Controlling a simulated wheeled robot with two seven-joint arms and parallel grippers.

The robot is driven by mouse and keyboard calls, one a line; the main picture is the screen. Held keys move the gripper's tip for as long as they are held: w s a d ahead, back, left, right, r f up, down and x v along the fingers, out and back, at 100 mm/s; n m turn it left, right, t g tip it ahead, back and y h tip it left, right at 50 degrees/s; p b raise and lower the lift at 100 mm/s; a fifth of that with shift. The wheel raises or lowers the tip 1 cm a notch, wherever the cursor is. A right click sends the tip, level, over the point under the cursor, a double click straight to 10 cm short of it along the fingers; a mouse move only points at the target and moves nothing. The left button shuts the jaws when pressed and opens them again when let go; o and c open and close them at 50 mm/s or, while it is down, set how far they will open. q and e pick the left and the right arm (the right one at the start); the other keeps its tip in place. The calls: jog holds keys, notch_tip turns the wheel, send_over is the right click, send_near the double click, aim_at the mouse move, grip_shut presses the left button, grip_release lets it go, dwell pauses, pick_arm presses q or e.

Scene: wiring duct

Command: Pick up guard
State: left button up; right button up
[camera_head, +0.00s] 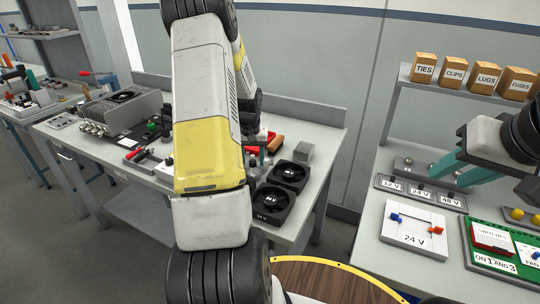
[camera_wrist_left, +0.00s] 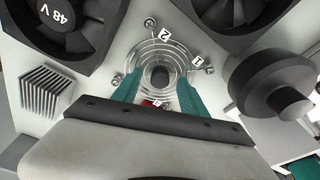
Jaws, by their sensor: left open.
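The guard (camera_head: 255,161) is mostly hidden behind my left arm in the head view, where I can only just make out its area. In the left wrist view the guard (camera_wrist_left: 160,54) is a round set of thin pale rings around a dark centre, with numbered white tags and small screws around it. My left gripper (camera_wrist_left: 158,82) has its two teal fingers apart, one at each side of the guard's near part, holding nothing. Whether they touch it I cannot tell. My right gripper (camera_head: 458,171) has its teal fingers apart and empty, above the right bench.
Two black fans (camera_head: 290,174) lie close to the guard; one, marked 48 V (camera_wrist_left: 62,18), shows beside it. A finned grey block (camera_wrist_left: 46,92) and a dark round knob (camera_wrist_left: 270,90) flank it. The right bench carries a 24 V panel (camera_head: 413,228) and a green board (camera_head: 500,244).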

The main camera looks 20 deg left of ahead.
pick_arm(q)
grip_shut()
